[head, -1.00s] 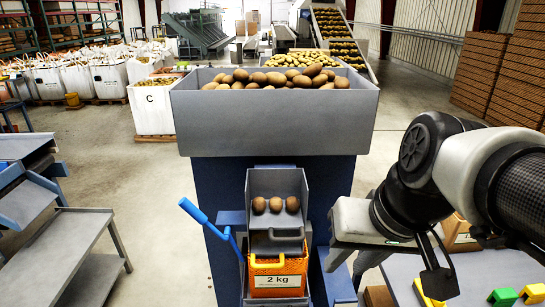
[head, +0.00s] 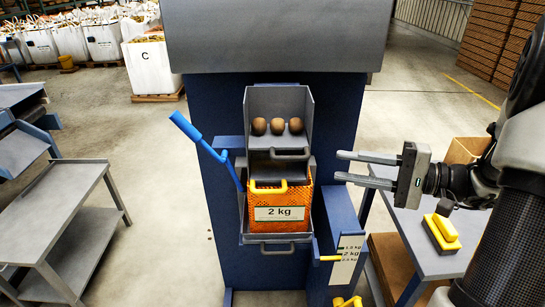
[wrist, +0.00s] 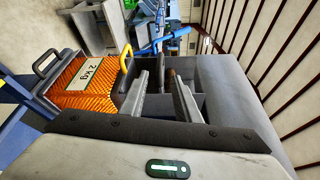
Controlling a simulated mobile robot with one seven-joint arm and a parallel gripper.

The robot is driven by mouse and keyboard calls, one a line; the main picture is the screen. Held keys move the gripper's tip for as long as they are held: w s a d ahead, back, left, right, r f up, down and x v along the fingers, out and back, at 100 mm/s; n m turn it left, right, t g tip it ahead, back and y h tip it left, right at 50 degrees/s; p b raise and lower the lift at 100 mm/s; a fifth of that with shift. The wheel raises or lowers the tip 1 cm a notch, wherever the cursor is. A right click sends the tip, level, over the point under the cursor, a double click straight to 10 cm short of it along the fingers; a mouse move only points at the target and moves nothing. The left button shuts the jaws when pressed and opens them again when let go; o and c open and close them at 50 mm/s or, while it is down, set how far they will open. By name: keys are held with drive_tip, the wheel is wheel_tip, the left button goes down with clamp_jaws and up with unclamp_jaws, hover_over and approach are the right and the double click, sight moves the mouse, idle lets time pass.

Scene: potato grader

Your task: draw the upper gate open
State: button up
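A second dark handle (head: 270,250) is below the crate. A blue lever (head: 200,139) stands left. A weight scale sign (head: 347,258) and grey table (head: 430,242) are right.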

sight(282, 158)
drive_tip(key=x, duration=1.7)
drive_tip(key=shift+a, duration=0.1)
drive_tip(key=shift+s+f, duration=0.1)
clamp_jaws()
